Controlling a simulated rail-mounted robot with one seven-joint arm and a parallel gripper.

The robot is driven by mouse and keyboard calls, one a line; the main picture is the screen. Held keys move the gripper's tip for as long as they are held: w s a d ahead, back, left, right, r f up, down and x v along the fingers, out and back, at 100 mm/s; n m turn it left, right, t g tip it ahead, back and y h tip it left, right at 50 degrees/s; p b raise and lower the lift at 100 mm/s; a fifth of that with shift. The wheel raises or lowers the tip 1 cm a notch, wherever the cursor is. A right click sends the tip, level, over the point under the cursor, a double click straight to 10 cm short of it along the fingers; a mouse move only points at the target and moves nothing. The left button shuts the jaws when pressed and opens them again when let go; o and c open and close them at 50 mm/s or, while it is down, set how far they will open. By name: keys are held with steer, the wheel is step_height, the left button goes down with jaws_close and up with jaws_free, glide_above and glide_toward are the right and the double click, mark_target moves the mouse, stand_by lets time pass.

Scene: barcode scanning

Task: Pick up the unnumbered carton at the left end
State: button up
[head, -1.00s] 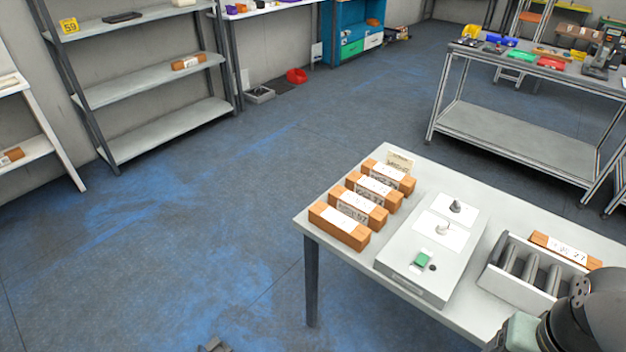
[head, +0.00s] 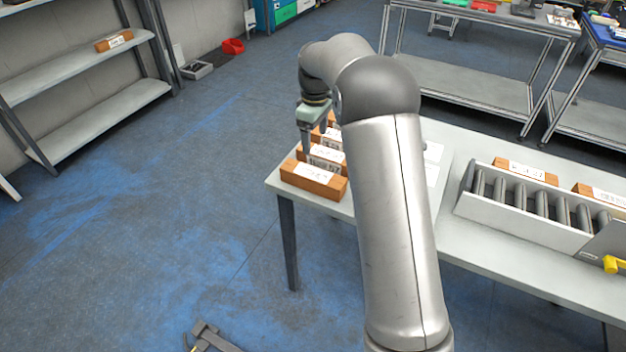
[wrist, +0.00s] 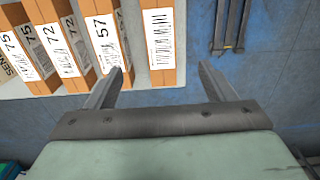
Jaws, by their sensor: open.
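The unnumbered carton is the end one of a row of orange-brown cartons on the table. In the wrist view this carton (wrist: 160,45) carries a white barcode label with no number. In the head view it is the nearest carton (head: 313,180), at the table's left corner. My gripper (wrist: 161,68) is open and empty in the wrist view, its fingers to either side of the carton's width, near its lower end. In the head view my gripper (head: 306,143) hangs over the row; its height above the cartons is hard to tell. My arm hides part of the row.
The neighbouring carton marked 57 (wrist: 100,38) stands close beside the left finger, with cartons marked 72 (wrist: 66,46) and 75 (wrist: 28,45) beyond. A roller rack (head: 525,222) with cartons behind it stands on the table's right side. Blue floor lies open left of the table.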

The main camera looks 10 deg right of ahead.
steer(key=p, duration=0.2)
glide_toward(313, 173)
steer(key=f, duration=0.5)
steer(key=shift+s+d+f, duration=0.15)
steer(key=shift+s+f, duration=0.05)
steer(key=shift+f, duration=0.05)
steer(key=shift+w+f+p, duration=0.15)
steer(key=shift+f+p, duration=0.55)
steer(key=shift+f, duration=1.9)
steer(key=c, duration=1.4)
